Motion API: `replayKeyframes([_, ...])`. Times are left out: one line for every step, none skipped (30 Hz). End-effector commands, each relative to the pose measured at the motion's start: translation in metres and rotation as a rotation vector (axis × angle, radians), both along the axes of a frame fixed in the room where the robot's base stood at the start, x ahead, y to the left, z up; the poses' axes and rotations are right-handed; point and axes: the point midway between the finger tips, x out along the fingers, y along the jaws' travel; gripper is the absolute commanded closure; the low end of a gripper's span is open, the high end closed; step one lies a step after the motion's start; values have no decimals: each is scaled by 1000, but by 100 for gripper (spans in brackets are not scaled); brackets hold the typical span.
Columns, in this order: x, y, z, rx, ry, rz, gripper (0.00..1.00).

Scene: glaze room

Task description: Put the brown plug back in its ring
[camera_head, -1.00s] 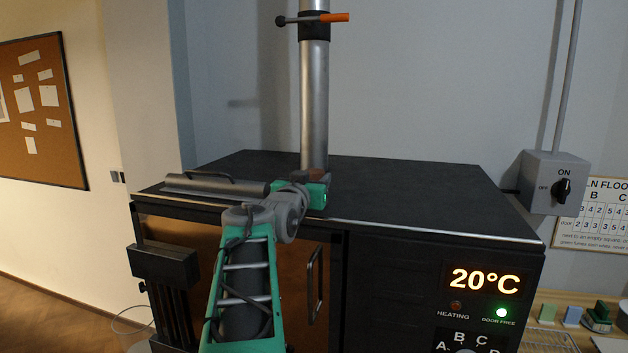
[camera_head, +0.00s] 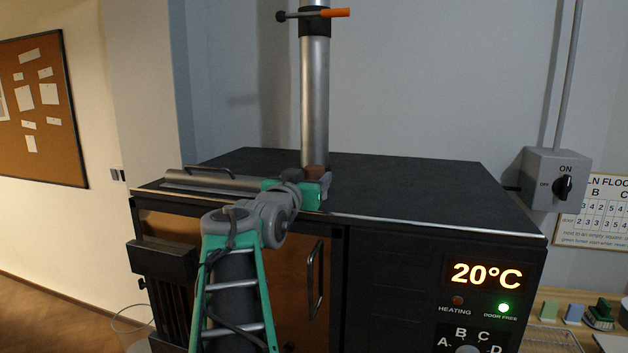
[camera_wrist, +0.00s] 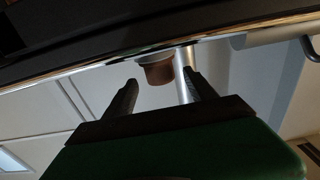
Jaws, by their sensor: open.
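The brown plug (camera_head: 315,173) is on top of the black kiln near its front edge, in front of the steel pipe's foot. In the wrist view the brown plug (camera_wrist: 158,75) shows as a short brown cylinder with a pale, ring-like rim (camera_wrist: 153,58) at its kiln-side end. I cannot tell whether that rim is its ring or how the plug sits in it. My gripper (camera_head: 318,192) is at the kiln's front top edge, right by the plug. In the wrist view the fingers of my gripper (camera_wrist: 163,80) are apart, with the plug between or just beyond their tips.
The steel pipe (camera_head: 315,100) rises just behind the plug, with an orange-handled clamp (camera_head: 325,13) high on it. A grey bar with a dark handle (camera_head: 215,181) lies left of my gripper. The kiln top (camera_head: 410,190) is clear to the right.

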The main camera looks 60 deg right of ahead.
Motion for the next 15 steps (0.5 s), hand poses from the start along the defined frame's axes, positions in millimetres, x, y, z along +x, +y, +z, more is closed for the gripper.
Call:
replayKeyframes([-1,16,-5,-3,-5,5,35])
replayKeyframes([-2,24,-5,-4,-4,6,35])
replayKeyframes([-4,34,-4,-4,-4,6,35])
replayKeyframes([-5,41,-4,-3,-3,5,35])
replayKeyframes([-7,47,-5,-3,-3,5,35])
replayKeyframes([-7,55,-3,-3,-2,5,35])
replayKeyframes([-8,59,-3,-3,-1,4,35])
replayKeyframes([-9,63,-3,-1,0,4,35])
replayKeyframes([-10,68,-3,-1,0,3,35])
replayKeyframes([-11,70,-2,-1,-1,1,35])
replayKeyframes([-11,71,-2,-1,-1,1,35])
replayKeyframes([-12,73,-2,0,-1,1,35])
replayKeyframes([-11,73,-2,1,0,2,35])
replayKeyframes([-10,74,-3,5,2,7,35])
replayKeyframes([-4,77,-8,17,8,23,35])
